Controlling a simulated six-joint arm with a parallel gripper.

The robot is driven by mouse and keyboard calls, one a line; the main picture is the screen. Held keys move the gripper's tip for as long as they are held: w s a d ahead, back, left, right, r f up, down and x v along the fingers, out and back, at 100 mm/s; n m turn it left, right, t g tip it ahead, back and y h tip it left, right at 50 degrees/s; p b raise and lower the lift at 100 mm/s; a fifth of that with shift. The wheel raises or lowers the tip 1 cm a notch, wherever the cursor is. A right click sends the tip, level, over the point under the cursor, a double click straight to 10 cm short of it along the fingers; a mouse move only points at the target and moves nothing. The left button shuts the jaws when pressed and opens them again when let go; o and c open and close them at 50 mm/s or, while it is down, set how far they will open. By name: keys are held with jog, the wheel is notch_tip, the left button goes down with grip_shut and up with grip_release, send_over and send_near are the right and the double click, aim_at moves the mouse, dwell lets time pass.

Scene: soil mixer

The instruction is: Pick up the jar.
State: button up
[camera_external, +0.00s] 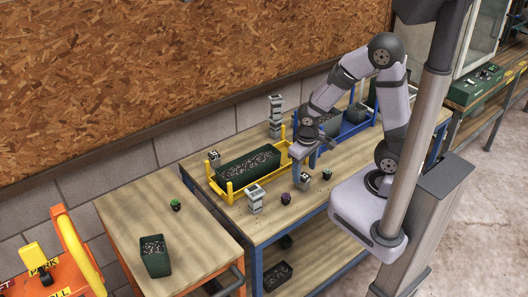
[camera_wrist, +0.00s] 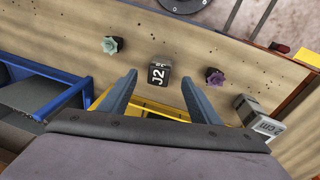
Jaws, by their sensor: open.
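A small container marked J2 (camera_wrist: 159,74), seemingly the jar, sits on the wooden table with its dark top and pale labelled face showing. It also shows in the external view as a small box (camera_external: 304,179) just below my gripper (camera_external: 304,161). In the wrist view my gripper (camera_wrist: 158,78) is open, with its two fingers apart and nothing held between them. The container lies between and a little beyond the fingertips in the picture. I cannot tell the exact height gap.
A greenish succulent (camera_wrist: 110,45) and a purple one (camera_wrist: 214,77) stand on either side of the container. A yellow rack (camera_external: 230,190) holds a long soil planter (camera_external: 249,164). A blue rack (camera_external: 347,131) stands right. A grey labelled container (camera_external: 255,202) stands front left.

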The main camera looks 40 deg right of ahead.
aim_at(304, 177)
jog(key=shift+f, duration=0.3)
jog(key=shift+w+d+f, duration=0.15)
jog(key=shift+f, duration=1.1)
jog(key=shift+w+d+f, duration=0.1)
jog(key=shift+w+f, duration=0.05)
jog(key=shift+f, duration=1.1)
jog(key=c, duration=1.3)
